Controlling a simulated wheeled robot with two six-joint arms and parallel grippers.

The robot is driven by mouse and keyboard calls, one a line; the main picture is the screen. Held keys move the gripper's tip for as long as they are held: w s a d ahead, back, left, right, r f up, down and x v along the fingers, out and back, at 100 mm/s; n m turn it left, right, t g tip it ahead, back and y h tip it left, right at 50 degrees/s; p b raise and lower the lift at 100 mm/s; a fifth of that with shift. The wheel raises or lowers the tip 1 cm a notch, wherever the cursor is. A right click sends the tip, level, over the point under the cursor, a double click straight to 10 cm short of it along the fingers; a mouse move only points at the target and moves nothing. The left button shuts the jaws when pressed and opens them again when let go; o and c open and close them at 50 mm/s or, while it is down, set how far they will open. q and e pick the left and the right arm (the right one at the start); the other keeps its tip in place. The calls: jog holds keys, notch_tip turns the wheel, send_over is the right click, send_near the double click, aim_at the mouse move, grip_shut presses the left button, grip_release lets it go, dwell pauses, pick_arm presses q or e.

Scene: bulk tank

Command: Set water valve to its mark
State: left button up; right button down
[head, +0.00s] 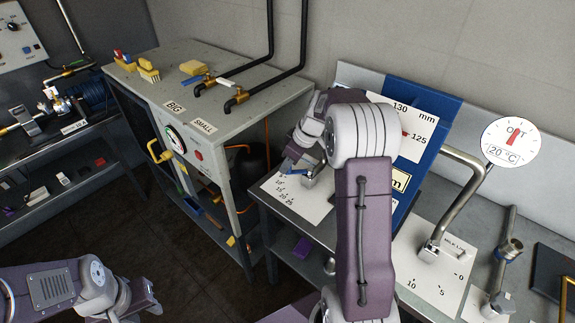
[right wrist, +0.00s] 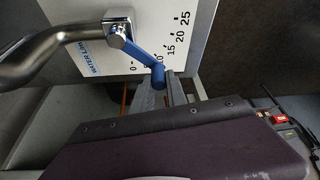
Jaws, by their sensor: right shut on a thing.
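The water valve has a blue lever (right wrist: 140,50) on a square metal pivot (right wrist: 118,28), mounted on a white plate (right wrist: 95,62) labelled as the water line. The scale runs from 0 to 25, and the lever lies close to the 10, with 5 partly hidden. My right gripper (right wrist: 161,88) is shut on the lever's blue end grip. In the head view the lever (head: 297,172) shows small beneath my right gripper (head: 300,168), whose arm hides part of the plate. No separate mark on the scale can be made out. My left gripper (head: 140,306) is low at the left, away from the valve.
A bent steel pipe (right wrist: 50,40) runs beside the valve. A milk line plate (head: 433,275) with its own scale is to the right. A round gauge reading 20 °C (head: 510,141) and a blue board (head: 428,150) stand behind. A grey cabinet (head: 205,75) is at left.

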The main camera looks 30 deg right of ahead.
jog(key=shift+s+r+n, duration=0.1)
jog(key=shift+s+n, duration=0.15)
jog(key=shift+n, duration=0.25)
jog(key=shift+s, duration=0.1)
jog(key=c, duration=1.3)
grip_release()
jog(key=shift+s, duration=0.15)
jog(key=v, duration=0.9)
jog(key=shift+d+r, duration=0.1)
jog(key=shift+d, duration=0.1)
